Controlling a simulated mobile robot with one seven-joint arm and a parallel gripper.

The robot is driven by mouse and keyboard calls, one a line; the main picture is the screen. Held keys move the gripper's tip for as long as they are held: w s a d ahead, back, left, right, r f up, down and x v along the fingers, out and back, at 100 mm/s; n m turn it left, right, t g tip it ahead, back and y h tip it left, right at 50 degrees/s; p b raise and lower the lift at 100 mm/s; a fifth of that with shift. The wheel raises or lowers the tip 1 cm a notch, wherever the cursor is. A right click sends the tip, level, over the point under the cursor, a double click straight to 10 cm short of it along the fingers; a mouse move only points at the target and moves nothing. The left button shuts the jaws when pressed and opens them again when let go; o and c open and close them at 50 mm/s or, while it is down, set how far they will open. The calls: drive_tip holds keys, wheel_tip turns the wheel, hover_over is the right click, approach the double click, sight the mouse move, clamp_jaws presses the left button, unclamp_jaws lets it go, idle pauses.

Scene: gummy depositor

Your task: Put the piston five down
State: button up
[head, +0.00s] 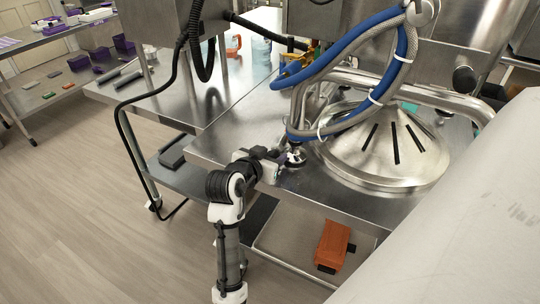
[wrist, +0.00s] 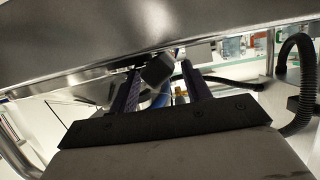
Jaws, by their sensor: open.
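My gripper (head: 276,155) is low over the front part of the steel table (head: 225,142), left of the slotted metal cone. A small shiny metal piece (head: 294,157), which may be piston five, is right at its fingertips and looks upright on the table. In the wrist view my gripper (wrist: 161,80) has its two dark fingers apart. A dark grey blocky end (wrist: 157,70) shows between them, near the steel surface. I cannot tell whether either finger touches it. No number or label is readable.
The big slotted cone (head: 385,165) stands close to the right of my gripper. Blue and grey hoses (head: 345,45) hang above it. An orange-brown box (head: 332,245) lies on the lower shelf. Bare tabletop lies left and behind the gripper. A black cable (head: 125,130) hangs at left.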

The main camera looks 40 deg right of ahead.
drive_tip(key=b+v, duration=0.1)
drive_tip(key=v, duration=1.1)
drive_tip(key=shift+r+b, duration=0.3)
drive_tip(key=shift+r, duration=0.15)
